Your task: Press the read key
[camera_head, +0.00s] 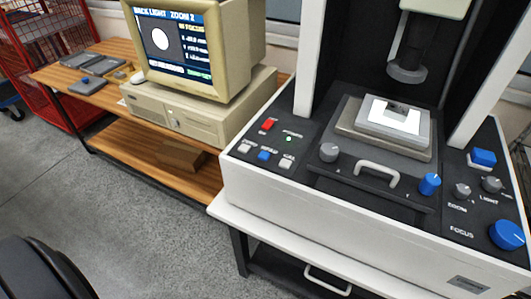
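The measuring machine (250,190) stands at the right, with a black control panel on its front left. That panel has a red key (268,125), a white key (246,147), a blue key (264,155) and another white key (286,162). A small green light (289,139) glows beside them. The key labels are too small to read surely, so I cannot tell which is the read key. A larger blue key (483,157) sits on the right panel. Neither of my grippers is in view.
A beige monitor (232,50) shows a white disc and text including "IN FOCUS". It stands on a computer (190,122) on a wooden bench (110,105). The stage carries a pale plate (375,119). Knobs include a large blue one (507,235). Floor (140,220) is clear in front.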

